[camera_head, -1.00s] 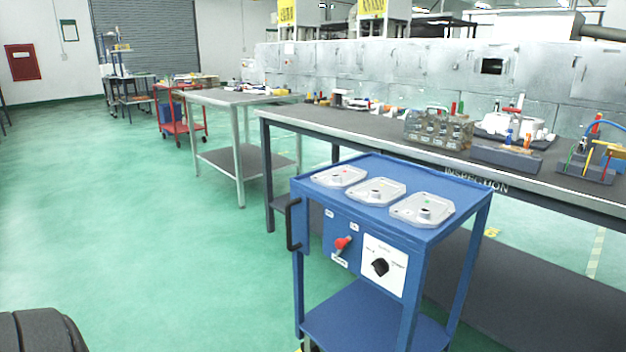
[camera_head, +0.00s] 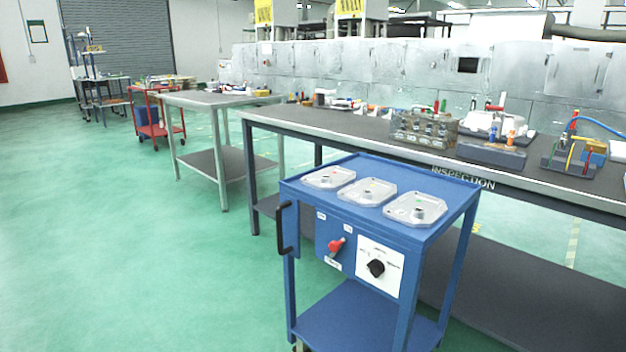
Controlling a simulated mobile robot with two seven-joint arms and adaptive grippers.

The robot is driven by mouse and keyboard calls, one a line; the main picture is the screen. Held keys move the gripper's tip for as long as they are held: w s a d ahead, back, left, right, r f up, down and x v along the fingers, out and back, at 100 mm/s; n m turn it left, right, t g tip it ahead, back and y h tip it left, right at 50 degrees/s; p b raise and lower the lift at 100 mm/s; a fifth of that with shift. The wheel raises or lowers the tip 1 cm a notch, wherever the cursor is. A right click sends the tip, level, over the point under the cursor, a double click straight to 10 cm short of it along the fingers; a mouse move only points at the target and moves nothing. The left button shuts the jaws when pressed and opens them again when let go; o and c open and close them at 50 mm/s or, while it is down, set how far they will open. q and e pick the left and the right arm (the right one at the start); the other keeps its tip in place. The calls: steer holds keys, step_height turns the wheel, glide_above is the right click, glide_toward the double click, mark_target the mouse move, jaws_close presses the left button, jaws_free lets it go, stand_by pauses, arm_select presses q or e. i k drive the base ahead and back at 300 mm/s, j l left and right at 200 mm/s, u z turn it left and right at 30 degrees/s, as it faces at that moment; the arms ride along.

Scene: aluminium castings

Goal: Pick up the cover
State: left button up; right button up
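Three silver-grey cast covers lie flat in a row on the top of a blue cart (camera_head: 345,217). Neither of my grippers shows in the head view, and nothing touches the covers.
The blue cart has a black handle (camera_head: 287,228), a red switch (camera_head: 336,246) and a black knob (camera_head: 376,268). Behind it stands the long inspection bench (camera_head: 378,130) with tools and racks. A grey table (camera_head: 218,98) and red cart (camera_head: 155,130) stand left. Green floor (camera_head: 130,250) at left is clear.

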mark_target(331, 178)
steer(key=i+j+z, duration=0.1)
steer(key=z, duration=0.35)
steer(key=j+z, duration=0.2)
steer(key=z, duration=0.2)
steer(key=i+j+z, duration=0.1)
steer(key=z, duration=0.35)
steer(key=j+z, duration=0.3)
steer(key=j, duration=0.3)
steer(key=k+j+z, duration=0.1)
steer(key=j+z, duration=0.15)
steer(key=j, duration=0.3)
